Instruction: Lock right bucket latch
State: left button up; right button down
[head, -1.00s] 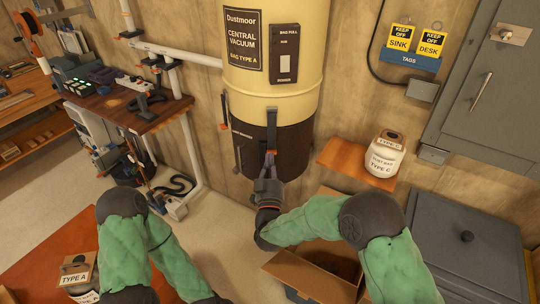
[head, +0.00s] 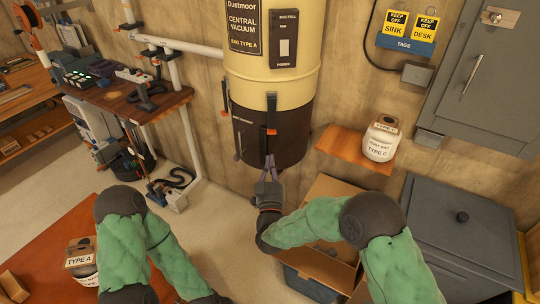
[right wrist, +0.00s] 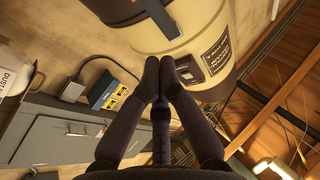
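The vacuum's dark lower bucket (head: 294,146) sits under the cream canister (head: 290,84). The right latch (head: 271,113), a dark strap with an orange tip, hangs down the bucket's front. I cannot tell whether it is fastened. In the right wrist view the latch (right wrist: 159,14) shows at the top. My right gripper (head: 269,160) is just below the latch's orange tip, pointing up at the bucket's lower part. Its fingertips (right wrist: 160,66) are together with nothing visible between them. A second latch (head: 225,103) is on the bucket's left side. My left gripper is out of view.
A wooden shelf (head: 340,145) with a Type C dust bag jar (head: 380,140) is right of the bucket. An open cardboard box (head: 327,190) lies below my right arm. A grey cabinet (head: 490,90) and grey bin (head: 455,225) stand right; a workbench (head: 130,104) stands left.

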jog(key=s+f, duration=0.4)
jog(key=s, duration=0.1)
jog(key=shift+f, duration=0.2)
dwell(0.4)
